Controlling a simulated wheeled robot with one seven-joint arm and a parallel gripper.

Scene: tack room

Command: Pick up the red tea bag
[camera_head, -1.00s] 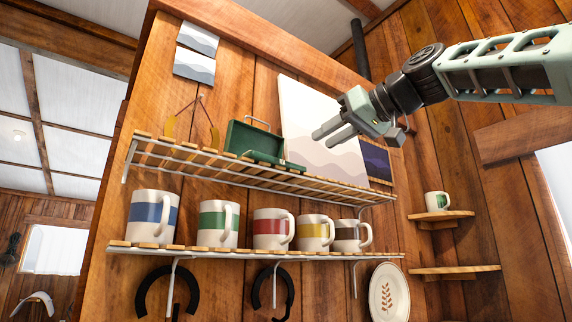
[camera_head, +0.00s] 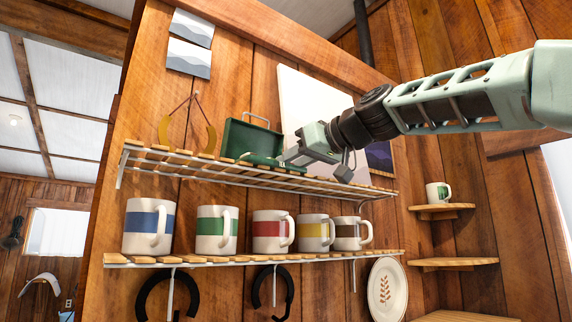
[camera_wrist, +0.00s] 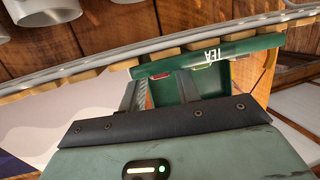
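The open green tea box (camera_head: 252,141) stands on the upper slatted shelf with its lid raised. In the wrist view the box (camera_wrist: 240,48) carries the word TEA on its front edge. A small reddish strip (camera_wrist: 201,69), which may be the red tea bag, shows just inside the box; most of it is hidden. My gripper (camera_head: 286,159) is at the right side of the box in the head view. In the wrist view its two fingers (camera_wrist: 157,90) are apart and reach over the box. I see nothing held between them.
Several striped mugs (camera_head: 216,230) stand on the lower shelf (camera_head: 190,261). Shelf slats (camera_head: 190,160) lie close under the gripper.

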